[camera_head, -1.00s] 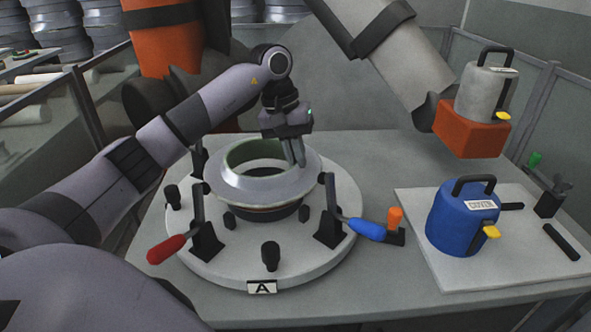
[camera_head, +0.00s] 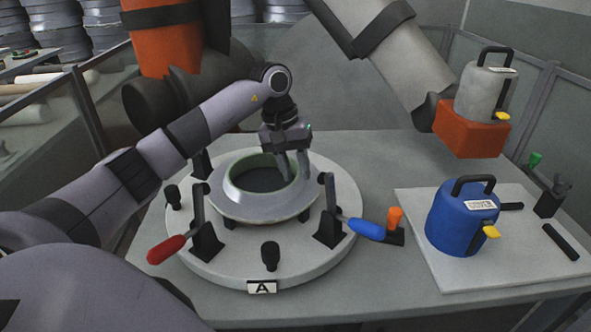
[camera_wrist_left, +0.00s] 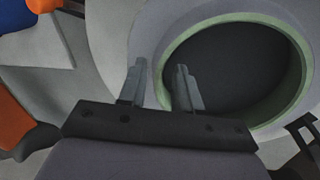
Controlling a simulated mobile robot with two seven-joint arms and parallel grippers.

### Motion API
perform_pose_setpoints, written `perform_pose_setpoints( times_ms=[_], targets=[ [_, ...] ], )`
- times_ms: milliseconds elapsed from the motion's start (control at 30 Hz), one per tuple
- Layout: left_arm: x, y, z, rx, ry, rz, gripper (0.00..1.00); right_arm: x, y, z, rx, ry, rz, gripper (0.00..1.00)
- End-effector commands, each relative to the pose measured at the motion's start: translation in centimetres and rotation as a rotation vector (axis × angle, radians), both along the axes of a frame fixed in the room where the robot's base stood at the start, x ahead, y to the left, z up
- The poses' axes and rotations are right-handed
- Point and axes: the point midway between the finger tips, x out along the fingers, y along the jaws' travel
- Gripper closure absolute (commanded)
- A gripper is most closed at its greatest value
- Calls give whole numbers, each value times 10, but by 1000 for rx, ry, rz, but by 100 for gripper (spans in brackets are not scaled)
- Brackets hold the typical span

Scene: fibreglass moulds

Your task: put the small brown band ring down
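The ring (camera_head: 240,203) is a wide grey flange with a green inner edge. In the left wrist view the ring (camera_wrist_left: 118,30) fills the upper right. My left gripper (camera_head: 293,178) is at the ring's far right edge, fingers pointing down and apart. In the left wrist view its fingers (camera_wrist_left: 160,72) straddle the ring's wall, one over the flange, one inside the opening. My right gripper is not in view.
Clamps with a red handle (camera_head: 166,250) and a blue handle (camera_head: 366,229) stand around the ring, with black posts. A blue canister (camera_head: 455,228) stands on a pale board at right. An orange block (camera_head: 468,133) carries a grey canister (camera_head: 487,92).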

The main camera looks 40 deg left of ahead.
Motion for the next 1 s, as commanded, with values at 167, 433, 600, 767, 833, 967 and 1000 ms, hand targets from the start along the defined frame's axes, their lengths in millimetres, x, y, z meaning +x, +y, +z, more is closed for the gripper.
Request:
perform_pose_setpoints(
  times_ms=[167,433,600,767,833,967,1000],
  targets=[
    [-3,7,32,2,-5,2,67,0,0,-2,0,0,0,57],
    [-9,19,86,0,-4,2,67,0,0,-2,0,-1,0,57],
    [-11,23,105,-1,-1,1,67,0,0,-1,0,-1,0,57],
    [-12,24,111,0,1,0,67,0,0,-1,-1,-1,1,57],
    [-12,24,111,0,1,0,67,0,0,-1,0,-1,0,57],
    [-12,24,111,0,1,0,67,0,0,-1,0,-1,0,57],
    [-12,24,111,0,1,0,67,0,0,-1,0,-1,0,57]
  ],
)
